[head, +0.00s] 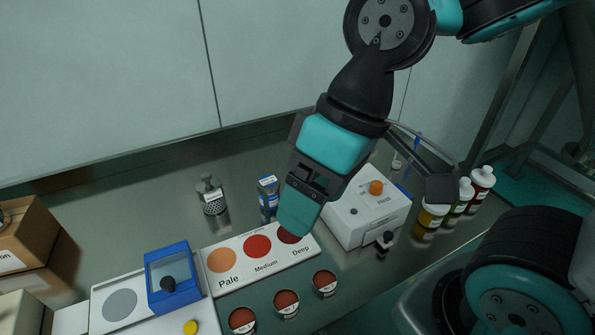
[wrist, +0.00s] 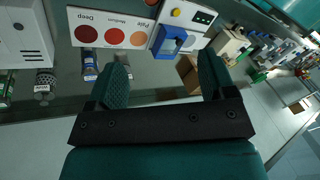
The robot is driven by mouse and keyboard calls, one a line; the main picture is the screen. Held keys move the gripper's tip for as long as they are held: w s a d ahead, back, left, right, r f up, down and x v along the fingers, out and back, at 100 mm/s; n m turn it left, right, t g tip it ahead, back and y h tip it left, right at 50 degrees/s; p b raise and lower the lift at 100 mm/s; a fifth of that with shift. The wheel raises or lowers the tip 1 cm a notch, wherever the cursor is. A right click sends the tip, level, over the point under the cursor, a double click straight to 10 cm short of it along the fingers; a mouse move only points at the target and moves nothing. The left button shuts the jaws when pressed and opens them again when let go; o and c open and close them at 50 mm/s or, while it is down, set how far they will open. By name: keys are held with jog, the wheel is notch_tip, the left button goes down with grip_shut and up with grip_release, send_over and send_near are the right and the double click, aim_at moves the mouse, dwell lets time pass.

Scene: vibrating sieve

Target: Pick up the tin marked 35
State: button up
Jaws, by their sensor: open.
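Three small round tins with reddish-brown contents stand in a slanting row at the front: a left tin (head: 242,320), a middle tin (head: 286,302) and a right tin (head: 325,282). Each has a pale label on its front, too small to read, so I cannot tell which is marked 35. My gripper (head: 298,212) hangs behind the tins, over the colour board, and covers part of its Deep end. In the wrist view my gripper (wrist: 163,78) is open, with nothing between its fingers. The tins are not clearly seen there.
The white colour board (head: 240,275) reads Pale, Medium, Deep. A blue-framed device (head: 173,276) stands left, a white machine with an orange knob (head: 365,215) right. A blue labelled container (head: 268,192) and a metal grater-like object (head: 211,197) stand behind. Bottles (head: 481,184) stand far right.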

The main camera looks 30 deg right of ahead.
jog(key=shift+o, duration=0.9)
jog(key=w+d+f+m+b, duration=0.2)
jog(key=w+f+m, duration=0.1)
jog(key=w+m, duration=1)
jog(key=shift+w+d+f+t+b, duration=0.15)
jog(key=shift+f+t+b, duration=0.15)
jog(key=shift+f+t, duration=0.1)
jog(key=m+t+b, duration=0.1)
jog(key=m+b, duration=0.1)
jog(key=m, duration=1.5)
send_near(271, 180)
jog(key=x, duration=0.2)
jog(key=p+x, duration=0.1)
jog(key=x, duration=0.4)
jog(key=shift+s+f, duration=0.3)
jog(key=shift+s, duration=0.05)
jog(key=shift+w+p+x, duration=0.15)
jog(key=shift+p+x, duration=0.4)
jog(key=shift+x, duration=0.75)
jog(key=shift+w+p+x, duration=0.2)
jog(key=shift+p+x, duration=0.3)
jog(key=shift+x, duration=0.85)
jog(key=shift+r, duration=0.1)
jog(key=c, duration=1)
jog(key=shift+c, duration=0.2)
